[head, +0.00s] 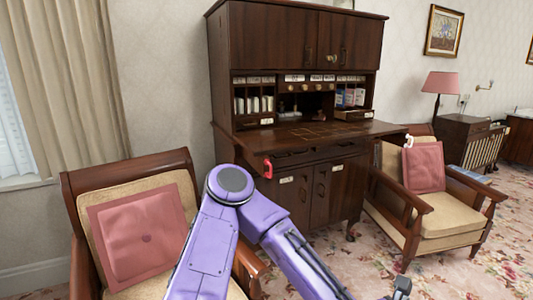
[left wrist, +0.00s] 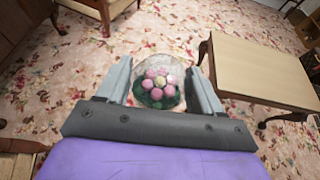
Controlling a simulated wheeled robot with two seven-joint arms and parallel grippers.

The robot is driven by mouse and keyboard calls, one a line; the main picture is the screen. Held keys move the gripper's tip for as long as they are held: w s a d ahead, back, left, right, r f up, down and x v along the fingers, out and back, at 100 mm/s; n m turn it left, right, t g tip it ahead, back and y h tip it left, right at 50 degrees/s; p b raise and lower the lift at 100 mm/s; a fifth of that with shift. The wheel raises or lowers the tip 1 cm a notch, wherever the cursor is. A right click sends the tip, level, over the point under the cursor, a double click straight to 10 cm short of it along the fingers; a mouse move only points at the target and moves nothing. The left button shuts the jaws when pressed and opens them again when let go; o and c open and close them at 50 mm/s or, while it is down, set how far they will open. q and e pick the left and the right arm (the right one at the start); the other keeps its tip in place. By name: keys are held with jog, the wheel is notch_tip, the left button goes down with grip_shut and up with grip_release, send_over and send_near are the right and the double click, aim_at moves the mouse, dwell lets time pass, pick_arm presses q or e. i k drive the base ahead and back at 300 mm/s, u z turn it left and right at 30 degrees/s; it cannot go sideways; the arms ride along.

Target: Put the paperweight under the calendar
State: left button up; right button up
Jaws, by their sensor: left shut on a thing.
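The paperweight (left wrist: 158,82) is a clear glass dome with pink flowers and green inside. It sits between the two grey fingers of my left gripper (left wrist: 162,85) in the left wrist view, which is shut on it and holds it above the carpet. In the head view my left arm rises from the bottom and bends down to the right; its gripper and the paperweight cannot be made out there. I cannot pick out a calendar in either view. My right gripper is in neither view.
A dark wooden secretary desk (head: 350,132) stands at the back, its writing surface folded down. An armchair (head: 65,190) is at left and another (head: 445,218) at right, both with pink cushions. The left wrist view shows a low table (left wrist: 255,72) at right and open floral carpet (left wrist: 160,25).

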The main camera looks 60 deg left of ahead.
aim_at(290, 123)
jog(key=u, duration=0.5)
jog(key=i, duration=2.55)
jog(key=u, duration=1.3)
